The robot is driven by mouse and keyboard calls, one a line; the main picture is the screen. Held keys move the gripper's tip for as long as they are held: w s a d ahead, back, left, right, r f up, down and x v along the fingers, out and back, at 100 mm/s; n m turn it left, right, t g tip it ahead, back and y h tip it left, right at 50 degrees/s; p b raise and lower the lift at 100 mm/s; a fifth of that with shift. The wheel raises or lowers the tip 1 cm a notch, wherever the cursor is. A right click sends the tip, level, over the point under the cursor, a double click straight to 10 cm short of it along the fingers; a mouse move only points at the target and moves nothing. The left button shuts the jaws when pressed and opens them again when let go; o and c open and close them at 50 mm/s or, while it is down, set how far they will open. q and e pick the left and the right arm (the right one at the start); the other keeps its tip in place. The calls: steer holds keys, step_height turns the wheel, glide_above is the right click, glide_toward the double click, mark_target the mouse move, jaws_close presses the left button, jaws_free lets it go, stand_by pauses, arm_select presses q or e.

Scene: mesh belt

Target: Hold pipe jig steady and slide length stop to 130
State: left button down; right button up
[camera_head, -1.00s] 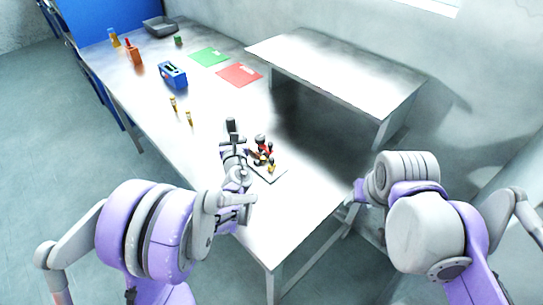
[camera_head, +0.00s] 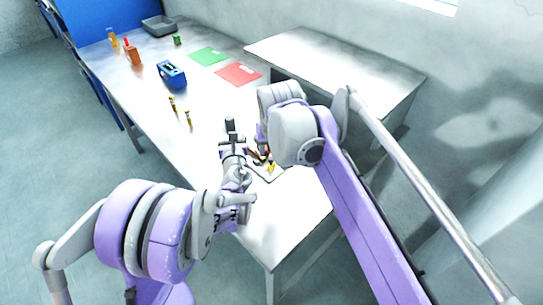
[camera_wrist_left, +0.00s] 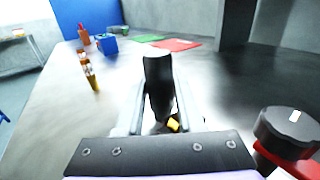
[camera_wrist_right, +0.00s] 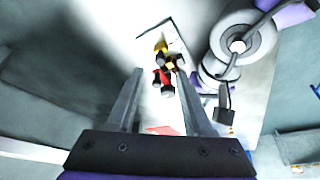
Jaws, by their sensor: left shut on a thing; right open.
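The pipe jig is a light base plate (camera_head: 265,176) with red, black and yellow parts, on the near table, partly hidden behind my right arm in the head view. In the right wrist view its red and yellow parts (camera_wrist_right: 163,68) lie ahead between the fingers. In the left wrist view a black knob with a white mark (camera_wrist_left: 291,129) sits on a red part at right. My left gripper (camera_head: 231,140) is shut on a black upright piece (camera_wrist_left: 158,80) beside the jig. My right gripper (camera_wrist_right: 160,90) is open and empty, above the jig. The length stop and its scale cannot be told apart.
Two small yellow-brown cylinders (camera_head: 188,118) stand left of the jig. A blue box (camera_head: 172,75), green sheet (camera_head: 208,56), red sheet (camera_head: 239,75), orange bottle (camera_head: 136,57) and grey tray (camera_head: 159,26) lie farther back. The near table end (camera_head: 280,235) is clear.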

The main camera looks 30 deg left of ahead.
mark_target(271, 160)
steer(key=x, duration=0.6)
jaws_close()
stand_by(1.3)
